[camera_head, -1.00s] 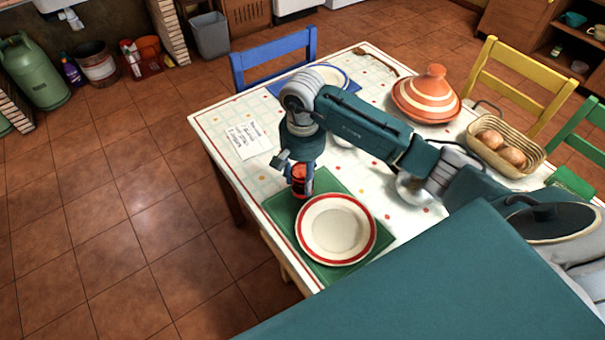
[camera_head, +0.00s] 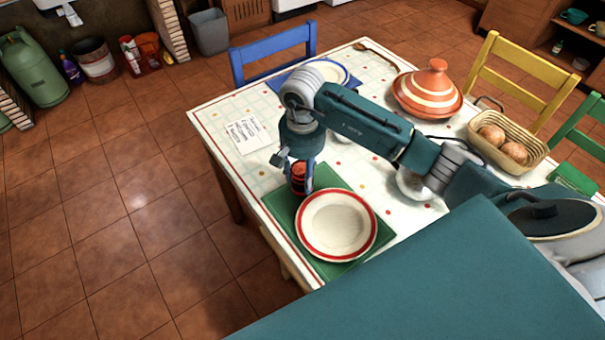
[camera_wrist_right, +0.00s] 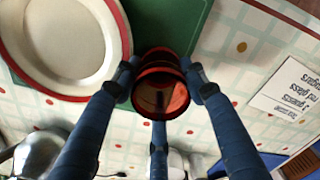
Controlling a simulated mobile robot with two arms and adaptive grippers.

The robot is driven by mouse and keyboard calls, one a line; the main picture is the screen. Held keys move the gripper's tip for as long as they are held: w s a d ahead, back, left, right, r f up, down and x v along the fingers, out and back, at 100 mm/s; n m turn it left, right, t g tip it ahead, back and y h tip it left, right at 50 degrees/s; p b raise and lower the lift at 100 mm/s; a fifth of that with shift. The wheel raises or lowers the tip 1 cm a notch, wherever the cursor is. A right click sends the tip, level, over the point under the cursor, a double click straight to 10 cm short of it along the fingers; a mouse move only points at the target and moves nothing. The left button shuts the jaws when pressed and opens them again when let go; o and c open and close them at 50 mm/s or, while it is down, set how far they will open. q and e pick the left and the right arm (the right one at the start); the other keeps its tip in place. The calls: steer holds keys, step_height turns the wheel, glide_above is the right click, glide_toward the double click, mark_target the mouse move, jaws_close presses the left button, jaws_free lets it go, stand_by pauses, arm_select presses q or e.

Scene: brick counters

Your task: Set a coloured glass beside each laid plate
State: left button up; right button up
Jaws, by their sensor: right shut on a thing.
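A red glass (camera_head: 299,182) is between the fingers of my right gripper (camera_head: 301,176), which is shut on it. It also shows in the right wrist view (camera_wrist_right: 160,82), with its mouth towards the camera. The glass is at the upper left part of a green placemat (camera_head: 284,208), beside a cream plate with a red rim (camera_head: 336,225). I cannot tell whether its base touches the mat. A blue-rimmed plate (camera_head: 334,70) on a blue mat (camera_head: 285,84) lies at the far side, partly hidden by my right arm. My left gripper is not in view.
A lidded orange tagine (camera_head: 428,92), a bread basket (camera_head: 505,150) and a wooden spoon (camera_head: 378,54) are on the table. A written card (camera_head: 247,135) lies near the left edge. A shiny metal item (camera_head: 412,187) is partly hidden behind my arm.

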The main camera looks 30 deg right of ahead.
steer(key=shift+f, duration=0.15)
steer(key=o, duration=1.4)
steer(key=shift+o, duration=0.2)
step_height(320, 180, up, 12)
